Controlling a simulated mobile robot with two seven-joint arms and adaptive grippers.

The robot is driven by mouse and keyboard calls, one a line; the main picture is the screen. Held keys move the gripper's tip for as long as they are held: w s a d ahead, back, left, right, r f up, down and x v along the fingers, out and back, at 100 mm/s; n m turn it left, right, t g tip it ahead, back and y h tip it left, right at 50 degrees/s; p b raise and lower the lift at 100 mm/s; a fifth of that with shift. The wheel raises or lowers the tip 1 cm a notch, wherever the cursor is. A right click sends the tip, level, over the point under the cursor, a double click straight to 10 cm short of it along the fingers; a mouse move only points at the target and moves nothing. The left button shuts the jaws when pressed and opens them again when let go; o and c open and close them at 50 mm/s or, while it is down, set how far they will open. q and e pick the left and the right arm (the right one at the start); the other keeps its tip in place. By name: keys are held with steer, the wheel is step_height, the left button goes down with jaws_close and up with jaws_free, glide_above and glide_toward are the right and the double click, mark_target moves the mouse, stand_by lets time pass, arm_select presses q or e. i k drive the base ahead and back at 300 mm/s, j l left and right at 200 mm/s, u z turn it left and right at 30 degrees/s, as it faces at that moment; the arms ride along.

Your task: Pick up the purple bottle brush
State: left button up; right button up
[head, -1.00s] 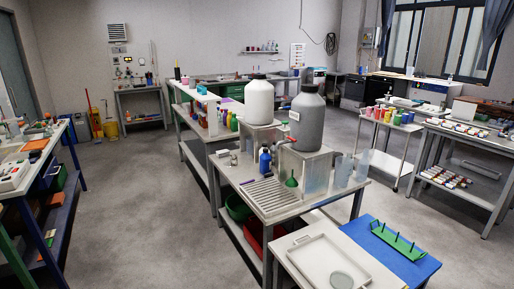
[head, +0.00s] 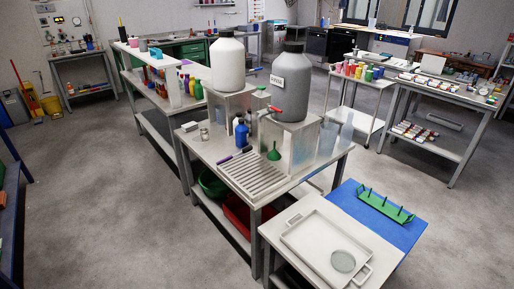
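A thin purple item (head: 225,160), probably the bottle brush, lies at the back left edge of the ribbed drain rack (head: 258,178) on the middle bench. A dark end shows beside it, toward the blue bottle; its details are too small to make out. Neither of my grippers is in view.
The bench (head: 200,147) also carries a white jug (head: 228,66), a grey jug (head: 291,88) with a red tap, a blue bottle (head: 241,134) and a green funnel (head: 274,154). A lower table with a white tray (head: 318,236) and blue mat (head: 350,212) adjoins it. Floor at left is clear.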

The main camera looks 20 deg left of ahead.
mark_target(249, 148)
steer(key=i+j+z, duration=0.15)
steer(key=j, duration=0.2)
steer(key=i+j+z, duration=0.15)
steer(key=j, duration=0.2)
steer(key=i+j+z, duration=0.15)
steer(key=j, duration=0.2)
steer(key=i+j, duration=0.15)
steer(key=j, duration=0.4)
steer(key=i+j+z, duration=0.1)
steer(key=j, duration=0.4)
steer(key=i+j, duration=0.15)
steer(key=j, duration=0.4)
steer(key=i+j+z, duration=0.1)
steer(key=j, duration=0.45)
